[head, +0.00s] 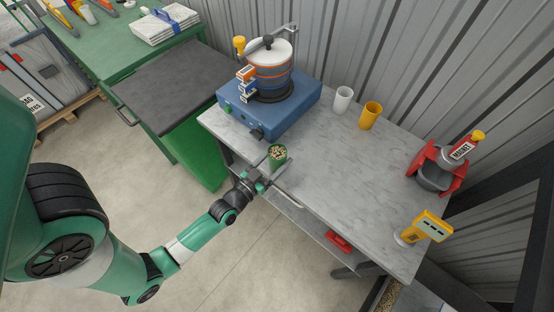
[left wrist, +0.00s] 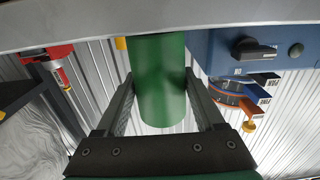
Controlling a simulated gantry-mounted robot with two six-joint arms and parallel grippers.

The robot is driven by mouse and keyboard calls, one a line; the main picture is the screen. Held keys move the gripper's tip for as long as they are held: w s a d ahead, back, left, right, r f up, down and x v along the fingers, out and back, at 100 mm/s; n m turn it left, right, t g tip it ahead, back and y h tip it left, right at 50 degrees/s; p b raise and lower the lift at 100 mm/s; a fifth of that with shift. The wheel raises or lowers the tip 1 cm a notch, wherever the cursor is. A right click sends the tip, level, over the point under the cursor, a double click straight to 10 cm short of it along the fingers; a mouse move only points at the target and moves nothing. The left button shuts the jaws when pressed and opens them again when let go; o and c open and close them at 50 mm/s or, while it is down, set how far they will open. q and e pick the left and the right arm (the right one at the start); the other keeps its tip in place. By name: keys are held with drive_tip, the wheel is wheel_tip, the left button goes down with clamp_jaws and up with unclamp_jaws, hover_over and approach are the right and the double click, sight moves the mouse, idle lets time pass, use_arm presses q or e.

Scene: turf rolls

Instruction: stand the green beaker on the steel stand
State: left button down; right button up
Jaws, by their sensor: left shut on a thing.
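The green beaker (head: 278,161) is upright and filled with pale bits, at the front edge of the grey worktop. My left gripper (head: 271,170) is shut on it from the front. In the left wrist view the green beaker (left wrist: 160,85) is between the two fingers of my left gripper (left wrist: 161,100). I cannot tell from these frames whether its base touches the worktop. I cannot surely identify the steel stand; a thin upright metal rod (head: 294,45) rises behind the pot. My right gripper is not in view.
A blue burner unit (head: 290,112) carries a lidded pot (head: 270,68) left of centre. A white cup (head: 343,99) and a yellow cup (head: 370,115) stand at the back. A red and grey device (head: 437,171) and a yellow meter (head: 427,226) stand right. The middle worktop is clear.

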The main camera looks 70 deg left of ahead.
use_arm(q)
drive_tip(key=shift+f, duration=0.25)
unclamp_jaws()
drive_tip(key=shift+r, duration=0.1)
drive_tip(key=shift+r, duration=0.35)
drive_tip(key=p+v, duration=0.2)
drive_tip(key=v, duration=1)
drive_tip(key=shift+f, duration=0.2)
